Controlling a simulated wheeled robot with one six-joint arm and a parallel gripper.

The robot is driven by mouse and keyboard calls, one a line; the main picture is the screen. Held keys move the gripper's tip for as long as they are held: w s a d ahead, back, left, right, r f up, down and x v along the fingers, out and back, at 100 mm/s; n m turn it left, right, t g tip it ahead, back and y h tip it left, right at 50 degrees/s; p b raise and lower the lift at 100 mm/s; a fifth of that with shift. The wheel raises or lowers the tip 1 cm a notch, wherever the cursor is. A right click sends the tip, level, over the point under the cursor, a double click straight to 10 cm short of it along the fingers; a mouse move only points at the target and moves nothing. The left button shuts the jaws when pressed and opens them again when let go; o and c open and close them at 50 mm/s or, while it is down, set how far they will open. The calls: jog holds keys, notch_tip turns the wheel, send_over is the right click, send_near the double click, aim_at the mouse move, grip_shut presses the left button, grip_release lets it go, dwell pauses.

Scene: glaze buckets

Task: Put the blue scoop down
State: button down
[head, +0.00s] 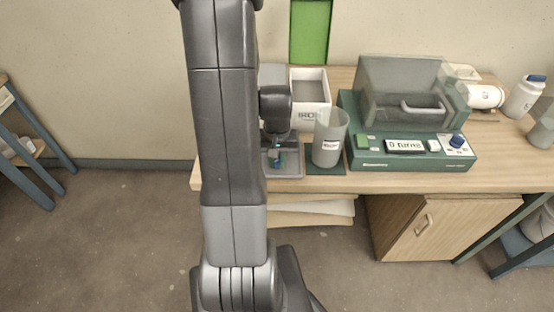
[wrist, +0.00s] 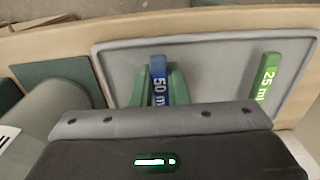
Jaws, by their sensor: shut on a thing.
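The blue scoop (wrist: 158,72), marked "50 ml", shows its handle between the green fingers of my gripper (wrist: 157,84), which is shut on it. The grey tray (wrist: 215,70) lies beneath it. I cannot tell whether the scoop touches the tray; its lower part is hidden by my gripper. A green scoop (wrist: 267,78), marked "25 ml", lies at the right side of the tray in the wrist view. In the head view my gripper (head: 279,154) is over the tray (head: 287,174), partly hidden by my arm.
A grey translucent beaker (head: 328,138) stands on a dark green mat (head: 325,170) right of the tray. A white box (head: 311,117) stands behind. A green balance (head: 415,150) with a clear cover is further right. White jars (head: 524,96) lie and stand at far right.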

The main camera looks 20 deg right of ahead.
jog(key=c, duration=1.8)
grip_release()
jog(key=shift+f, duration=0.15)
jog(key=shift+c, duration=0.2)
jog(key=o, duration=0.4)
jog(key=shift+o, duration=0.2)
notch_tip(320, 180, up, 12)
jog(key=shift+r+p, duration=0.25)
jog(key=shift+p, duration=0.2)
jog(key=shift+s, duration=0.1)
